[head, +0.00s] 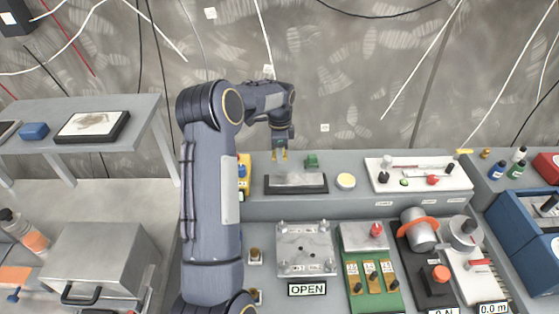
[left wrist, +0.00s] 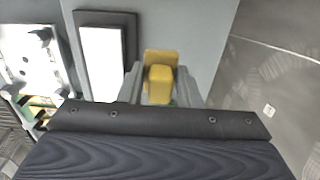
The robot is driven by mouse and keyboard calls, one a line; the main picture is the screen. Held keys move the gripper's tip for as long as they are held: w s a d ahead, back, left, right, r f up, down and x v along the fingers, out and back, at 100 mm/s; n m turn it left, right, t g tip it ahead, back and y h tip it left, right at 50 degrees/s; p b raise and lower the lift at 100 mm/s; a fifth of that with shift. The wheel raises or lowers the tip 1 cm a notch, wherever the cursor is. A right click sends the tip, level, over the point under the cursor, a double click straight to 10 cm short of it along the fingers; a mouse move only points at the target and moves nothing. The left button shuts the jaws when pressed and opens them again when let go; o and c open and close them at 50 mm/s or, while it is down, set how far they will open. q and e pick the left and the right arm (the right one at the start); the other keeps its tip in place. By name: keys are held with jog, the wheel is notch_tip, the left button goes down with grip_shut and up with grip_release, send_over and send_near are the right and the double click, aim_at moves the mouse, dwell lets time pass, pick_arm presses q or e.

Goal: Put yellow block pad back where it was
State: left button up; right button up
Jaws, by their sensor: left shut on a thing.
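My left gripper (head: 280,155) is over the back of the grey bench. Its two fingers also show in the left wrist view (left wrist: 159,88), shut on a yellow block (left wrist: 160,85). A wider yellow part (left wrist: 161,57) shows just beyond the block; I cannot tell whether it is the same piece. In the head view only small bits of yellow show at the fingertips. A dark tray with a grey plate (head: 295,181) lies just in front of and below the gripper; it also shows in the left wrist view (left wrist: 103,65). My right gripper is not in view.
A green block (head: 312,160) and a pale yellow disc (head: 345,181) are right of the gripper. A white tray with small knobs (head: 417,174) lies farther right. Panels with fixtures fill the front.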

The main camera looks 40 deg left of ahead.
aim_at(279, 166)
pick_arm(q)
jog(key=shift+w+a+f, duration=0.25)
jog(key=shift+w+f, duration=0.05)
jog(key=shift+f, duration=0.2)
jog(key=shift+w+a+f, duration=0.25)
jog(key=shift+w+f, duration=0.05)
jog(key=shift+f, duration=0.15)
notch_tip(279, 166, down, 3)
jog(key=shift+w+a+f+b, duration=0.1)
jog(key=shift+f+b, duration=0.1)
jog(key=shift+b, duration=0.95)
jog(key=shift+r, duration=0.1)
